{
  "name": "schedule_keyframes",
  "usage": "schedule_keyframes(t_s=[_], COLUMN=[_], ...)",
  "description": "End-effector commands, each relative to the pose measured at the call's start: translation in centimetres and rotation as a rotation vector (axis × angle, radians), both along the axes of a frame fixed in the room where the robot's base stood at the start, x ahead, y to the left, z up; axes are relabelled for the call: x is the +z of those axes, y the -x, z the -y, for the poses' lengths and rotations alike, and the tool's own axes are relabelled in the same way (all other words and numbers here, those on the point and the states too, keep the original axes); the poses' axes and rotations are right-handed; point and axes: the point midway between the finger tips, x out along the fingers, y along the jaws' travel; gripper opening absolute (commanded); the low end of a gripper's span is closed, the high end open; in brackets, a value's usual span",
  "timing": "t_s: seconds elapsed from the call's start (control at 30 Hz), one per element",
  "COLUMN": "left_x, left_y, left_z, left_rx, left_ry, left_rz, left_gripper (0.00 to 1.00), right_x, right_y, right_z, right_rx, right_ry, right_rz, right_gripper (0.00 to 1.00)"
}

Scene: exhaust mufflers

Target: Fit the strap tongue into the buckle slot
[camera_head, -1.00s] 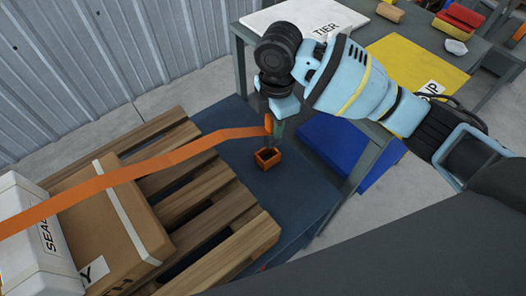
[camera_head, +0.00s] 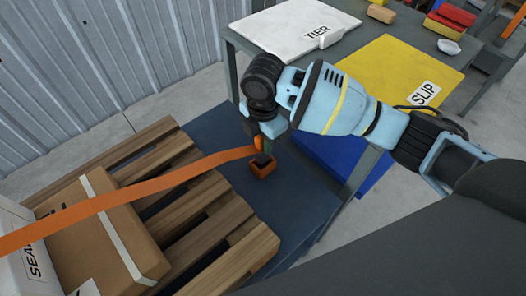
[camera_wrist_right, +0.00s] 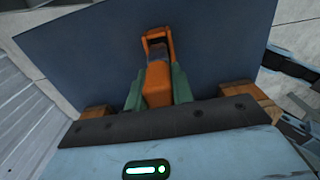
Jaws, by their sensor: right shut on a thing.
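The orange strap (camera_head: 150,178) runs from the left over the box to my right gripper. My right gripper (camera_head: 265,150) is shut on the orange strap tongue, low and just above the buckle. The buckle (camera_head: 262,169) is a small orange open-topped frame on the dark blue surface. In the right wrist view the strap tongue (camera_wrist_right: 158,86) lies between the green fingertips (camera_wrist_right: 158,92) and points at the buckle (camera_wrist_right: 157,38), nearly in line with it. Whether the tip is inside the slot I cannot tell. My left gripper is not in view.
A wooden pallet (camera_head: 240,243) carries a cardboard box (camera_head: 95,250) with a white strap and a white box (camera_head: 15,245). Behind stands a grey table with a white TIER board (camera_head: 290,28) and a yellow SLIP sheet (camera_head: 405,70). A blue panel (camera_head: 325,160) is beside the dark surface.

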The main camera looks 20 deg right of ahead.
Motion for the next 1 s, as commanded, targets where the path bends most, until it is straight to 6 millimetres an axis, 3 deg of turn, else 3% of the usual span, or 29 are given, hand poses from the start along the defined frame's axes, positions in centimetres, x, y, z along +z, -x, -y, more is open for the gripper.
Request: schedule_keyframes(t_s=[0.17,0.43,0.87,0.9,1.0], left_x=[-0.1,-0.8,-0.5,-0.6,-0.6], left_y=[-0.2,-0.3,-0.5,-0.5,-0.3], left_z=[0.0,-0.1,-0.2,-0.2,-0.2], left_rx=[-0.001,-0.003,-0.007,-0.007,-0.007], left_ry=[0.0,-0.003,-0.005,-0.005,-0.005], left_rz=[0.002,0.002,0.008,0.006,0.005], left_gripper=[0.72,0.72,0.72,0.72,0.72], right_x=[-1.0,-4.8,-5.2,-5.2,-5.2], right_y=[0.0,0.0,0.0,0.0,0.0], right_z=[0.0,0.0,0.0,0.0,0.0], right_rx=[0.0,-0.001,0.0,0.0,0.0], right_ry=[-0.001,-0.001,0.0,0.0,0.0], right_rz=[0.0,0.0,0.001,0.001,0.001], right_gripper=[0.0,0.0,0.0,0.29,0.42])
